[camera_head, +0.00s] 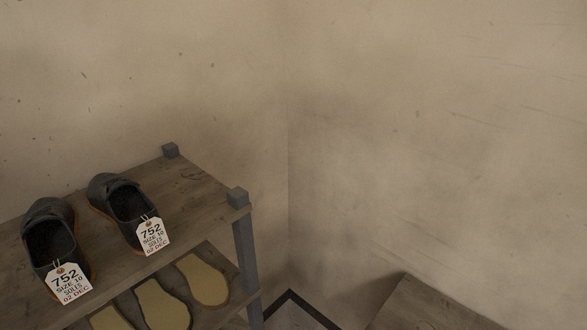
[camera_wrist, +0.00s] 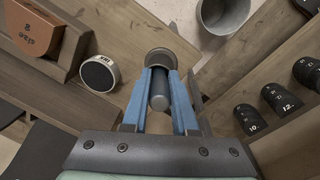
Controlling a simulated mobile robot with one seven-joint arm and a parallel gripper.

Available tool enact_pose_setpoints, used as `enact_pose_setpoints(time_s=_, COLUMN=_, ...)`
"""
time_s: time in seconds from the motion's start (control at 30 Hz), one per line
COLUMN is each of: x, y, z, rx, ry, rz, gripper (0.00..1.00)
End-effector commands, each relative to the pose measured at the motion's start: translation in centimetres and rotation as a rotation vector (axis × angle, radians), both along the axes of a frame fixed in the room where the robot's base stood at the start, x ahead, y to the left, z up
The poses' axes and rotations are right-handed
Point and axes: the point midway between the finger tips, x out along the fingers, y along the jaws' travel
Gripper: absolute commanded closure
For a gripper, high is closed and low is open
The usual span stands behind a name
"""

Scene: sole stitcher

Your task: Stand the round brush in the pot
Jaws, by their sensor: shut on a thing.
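In the wrist view my gripper (camera_wrist: 161,78) has its two blue fingers closed on a grey, rounded-end handle. This looks like the round brush (camera_wrist: 160,97), with a wider round dark part at its far end. The bristles cannot be made out. A grey, open, round container (camera_wrist: 224,14) stands at the top of the wrist view, cut off by the frame edge. It is ahead and to the right of my gripper, apart from the brush. I cannot tell whether it is the pot. The head view shows neither gripper, brush nor pot.
Dark numbered pieces (camera_wrist: 250,118) sit in a wooden rack at right. The head view shows a shelf (camera_head: 185,190) with tagged dark shoes (camera_head: 125,205).

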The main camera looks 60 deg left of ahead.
Motion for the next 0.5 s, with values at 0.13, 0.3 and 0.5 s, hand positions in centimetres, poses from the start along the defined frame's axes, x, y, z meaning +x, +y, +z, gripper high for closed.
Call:
enact_pose_setpoints(time_s=0.13, x=0.01, y=0.01, z=0.01, rx=0.0, ry=0.0, rz=0.0, gripper=1.0)
enact_pose_setpoints(time_s=0.3, x=0.0, y=0.0, z=0.01, rx=0.0, ry=0.0, rz=0.0, gripper=0.59)
enact_pose_setpoints(time_s=0.5, x=0.0, y=0.0, z=0.01, rx=0.0, ry=0.0, rz=0.0, gripper=0.39)
